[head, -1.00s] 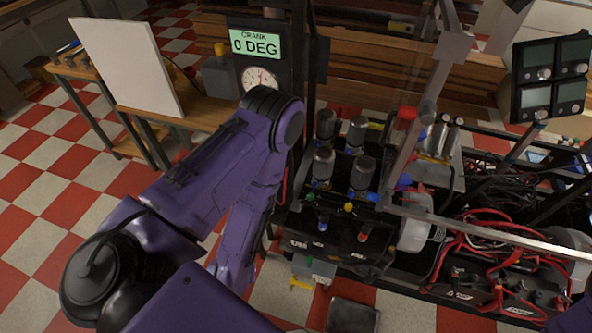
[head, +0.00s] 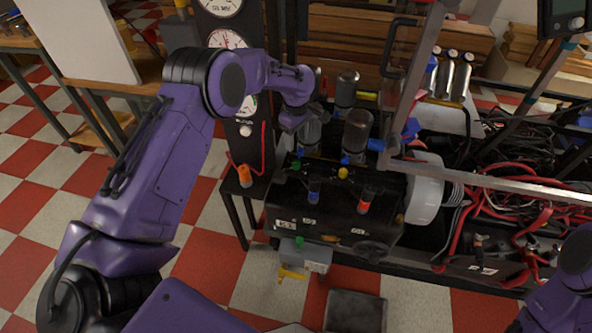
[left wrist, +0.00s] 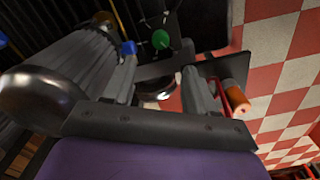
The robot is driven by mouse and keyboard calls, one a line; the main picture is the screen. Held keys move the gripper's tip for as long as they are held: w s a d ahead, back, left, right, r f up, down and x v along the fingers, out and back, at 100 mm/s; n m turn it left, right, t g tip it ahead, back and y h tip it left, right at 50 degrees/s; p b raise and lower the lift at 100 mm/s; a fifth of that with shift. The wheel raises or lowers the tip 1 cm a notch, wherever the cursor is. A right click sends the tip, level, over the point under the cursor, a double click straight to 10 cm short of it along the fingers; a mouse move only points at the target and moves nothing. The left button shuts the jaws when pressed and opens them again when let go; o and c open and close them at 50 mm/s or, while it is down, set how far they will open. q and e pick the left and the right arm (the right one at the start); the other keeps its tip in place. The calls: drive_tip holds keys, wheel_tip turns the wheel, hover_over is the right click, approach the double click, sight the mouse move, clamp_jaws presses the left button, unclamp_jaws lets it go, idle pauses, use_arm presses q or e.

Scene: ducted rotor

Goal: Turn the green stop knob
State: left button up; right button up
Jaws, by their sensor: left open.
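A small green knob (head: 296,165) stands on top of the black engine block (head: 325,215), at its left rear. A second small green piece (head: 299,242) sits on the grey box at the block's front; I cannot tell for sure which is the stop knob. In the left wrist view a round green knob (left wrist: 160,39) shows beyond the fingers, apart from them. My left gripper (head: 292,122) is above and behind the block's left end, pointing down, open and empty, partly hidden by its wrist. My right gripper is out of view; only part of that arm shows at lower right.
Blue, yellow and red-orange knobs (head: 366,200) stand on the block. Glass-like cylinders (head: 357,135) rise close behind it. A gauge panel (head: 226,40) and an orange piece (head: 245,176) are to the left. A metal frame bar (head: 480,190) and red cables lie right.

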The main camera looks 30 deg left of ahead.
sight(296, 162)
use_arm(q)
wheel_tip(296, 162, down, 10)
drive_tip(key=shift+d+f+b, duration=0.1)
drive_tip(key=shift+b, duration=0.6)
drive_tip(key=c, duration=1.1)
